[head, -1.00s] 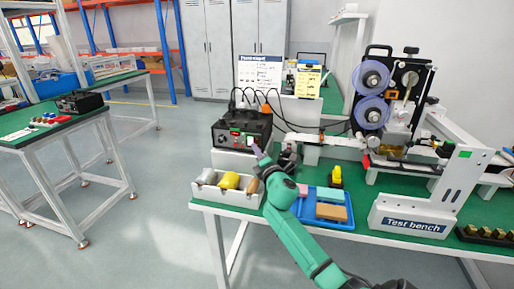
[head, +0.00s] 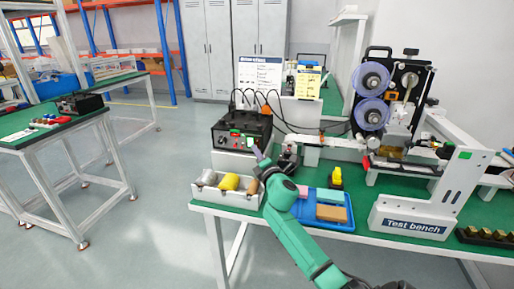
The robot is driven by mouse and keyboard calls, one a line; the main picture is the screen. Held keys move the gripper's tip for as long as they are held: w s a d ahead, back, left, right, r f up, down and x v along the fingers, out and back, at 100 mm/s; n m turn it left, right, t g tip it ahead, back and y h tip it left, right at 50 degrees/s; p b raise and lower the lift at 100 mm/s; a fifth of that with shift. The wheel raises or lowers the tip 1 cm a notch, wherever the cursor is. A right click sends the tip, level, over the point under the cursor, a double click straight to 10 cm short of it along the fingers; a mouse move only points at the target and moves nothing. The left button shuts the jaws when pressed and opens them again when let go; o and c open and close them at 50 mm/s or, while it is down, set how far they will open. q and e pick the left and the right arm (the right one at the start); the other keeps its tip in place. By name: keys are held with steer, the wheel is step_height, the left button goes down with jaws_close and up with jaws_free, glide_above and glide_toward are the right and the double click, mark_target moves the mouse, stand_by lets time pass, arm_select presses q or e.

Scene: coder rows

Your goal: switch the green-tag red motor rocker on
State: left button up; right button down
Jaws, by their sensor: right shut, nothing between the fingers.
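A black control box (head: 228,133) stands on a light block at the back left of the green-topped bench. Its front panel carries small red and green parts (head: 235,141); single rockers and tags are too small to tell apart. My right gripper (head: 257,152) is shut and empty, at the right part of the box's front. It covers part of the panel, and I cannot tell whether it touches a rocker. My left gripper is not in view.
A white bin (head: 204,193) with a yellow roll stands below the box. A blue tray (head: 306,212) lies right of my arm. Dark cables run from the box to the reel machine (head: 370,95). The Test bench stand (head: 416,216) is further right.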

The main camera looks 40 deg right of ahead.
steer(key=shift+d, duration=0.1)
stand_by(0.7)
steer(key=shift+w+d, duration=0.3)
steer(key=shift+w+d+f+b, duration=0.1)
steer(key=shift+w+d+b, duration=0.05)
steer(key=shift+d+b, duration=0.15)
stand_by(0.7)
steer(key=shift+a, duration=0.1)
steer(key=shift+s+a+p, duration=0.3)
steer(key=shift+s+a, duration=0.15)
steer(key=shift+a, duration=0.15)
steer(key=shift+s+a+r+p, duration=0.25)
steer(key=shift+s+a, duration=0.2)
steer(key=shift+a, duration=0.25)
steer(key=shift+s+a+r+p, duration=0.1)
steer(key=shift+s+a+p, duration=0.2)
steer(key=shift+s+a, duration=0.3)
steer(key=shift+s+a+r+p, duration=0.2)
steer(key=shift+s+a+p, duration=0.15)
steer(key=shift+a, duration=0.4)
